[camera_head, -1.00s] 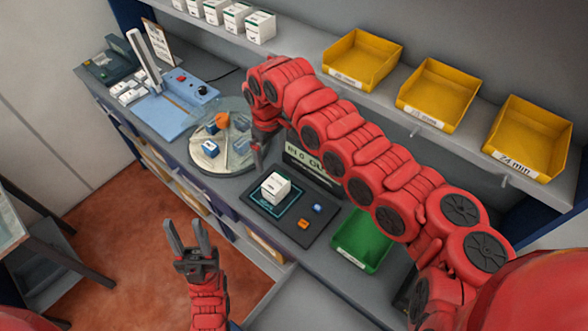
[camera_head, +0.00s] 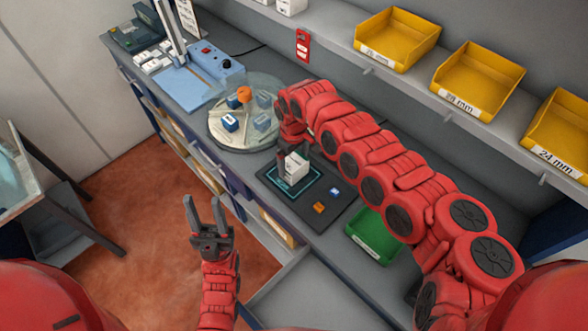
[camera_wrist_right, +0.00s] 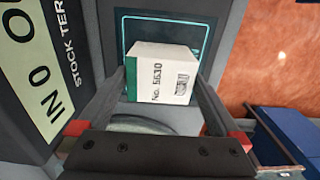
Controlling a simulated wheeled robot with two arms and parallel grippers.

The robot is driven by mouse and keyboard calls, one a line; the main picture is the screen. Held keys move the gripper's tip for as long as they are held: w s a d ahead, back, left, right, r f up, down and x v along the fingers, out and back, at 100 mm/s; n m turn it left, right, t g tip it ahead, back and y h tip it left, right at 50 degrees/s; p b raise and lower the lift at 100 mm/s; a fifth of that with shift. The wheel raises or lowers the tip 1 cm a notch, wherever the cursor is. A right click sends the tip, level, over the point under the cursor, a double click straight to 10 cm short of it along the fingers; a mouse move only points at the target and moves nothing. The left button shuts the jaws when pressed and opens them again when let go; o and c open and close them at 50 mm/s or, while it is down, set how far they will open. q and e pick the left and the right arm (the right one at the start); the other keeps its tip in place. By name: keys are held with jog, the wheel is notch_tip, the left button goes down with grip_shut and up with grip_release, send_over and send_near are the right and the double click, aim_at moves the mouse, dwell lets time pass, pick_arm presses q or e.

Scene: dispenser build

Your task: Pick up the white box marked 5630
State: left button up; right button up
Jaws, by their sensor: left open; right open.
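The white box marked 5630 (camera_head: 296,167) stands on the black mat (camera_head: 262,178), inside its glowing teal square. In the right wrist view the box (camera_wrist_right: 163,75) shows a green edge, "No. 5630" and a barcode. My right gripper (camera_wrist_right: 163,88) is open, with one finger on each side of the box. I cannot tell whether the fingers touch it. In the head view my right gripper (camera_head: 291,156) is at the box, partly covering it. My left gripper (camera_head: 205,208) is open and empty, over the floor in front of the bench.
An orange block (camera_head: 319,208) and a blue block (camera_head: 335,190) lie on the mat. A turntable (camera_head: 222,138) with small items stands to the left, a green bin (camera_head: 372,240) to the right. Yellow bins (camera_head: 398,38) line the shelf above. A stock terminal sign (camera_wrist_right: 35,60) stands close beside my right gripper.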

notch_tip(320, 180, down, 4)
jog(key=shift+s+d+r+b, duration=0.1)
jog(key=shift+r+b, duration=0.05)
jog(key=shift+b, duration=0.75)
jog(key=shift+r, duration=0.15)
jog(key=c, duration=1.2)
jog(key=shift+c, duration=0.2)
